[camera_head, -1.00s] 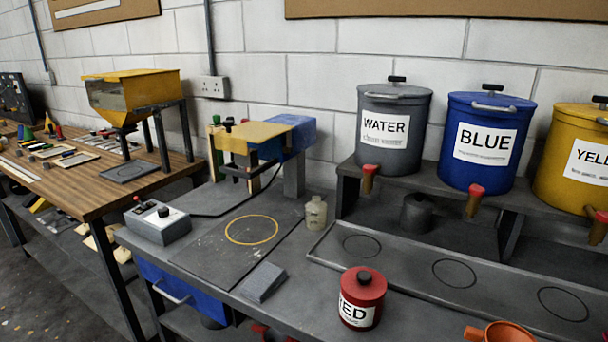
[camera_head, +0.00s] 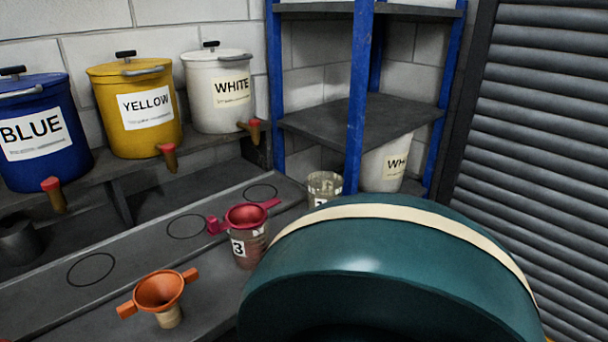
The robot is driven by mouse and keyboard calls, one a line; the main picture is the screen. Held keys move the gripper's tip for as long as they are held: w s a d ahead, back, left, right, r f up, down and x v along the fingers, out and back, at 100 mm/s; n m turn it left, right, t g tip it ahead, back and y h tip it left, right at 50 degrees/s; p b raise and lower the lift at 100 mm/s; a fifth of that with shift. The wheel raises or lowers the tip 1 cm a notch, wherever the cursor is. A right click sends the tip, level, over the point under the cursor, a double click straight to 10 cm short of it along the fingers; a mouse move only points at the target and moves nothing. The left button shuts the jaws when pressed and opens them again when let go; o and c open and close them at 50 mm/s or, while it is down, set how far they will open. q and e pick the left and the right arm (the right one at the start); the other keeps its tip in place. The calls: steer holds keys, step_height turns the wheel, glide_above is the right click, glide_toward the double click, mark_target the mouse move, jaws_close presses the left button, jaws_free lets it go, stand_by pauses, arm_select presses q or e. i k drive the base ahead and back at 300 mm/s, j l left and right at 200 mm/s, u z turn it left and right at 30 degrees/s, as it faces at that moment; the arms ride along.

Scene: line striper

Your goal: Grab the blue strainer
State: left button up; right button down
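I see no blue strainer in this view. An orange strainer or funnel (camera_head: 160,291) with two side tabs sits in a small pale holder on the counter at the lower left. A crimson strainer or funnel (camera_head: 247,216) with side tabs rests on top of a clear jar (camera_head: 249,249) labelled 3. Neither of my grippers is in view. A large teal rounded shape with a cream band fills the lower right and hides the counter behind it; I cannot tell whether it is part of me.
Blue (camera_head: 36,135), yellow (camera_head: 133,110) and white (camera_head: 221,92) labelled buckets with taps stand on the raised shelf. A second clear jar (camera_head: 324,186) stands near the blue-posted rack (camera_head: 365,120). A grey shutter (camera_head: 540,130) closes the right side. Circles on the ledge are empty.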

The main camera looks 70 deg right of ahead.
mark_target(245, 215)
steer(key=z, duration=1.9)
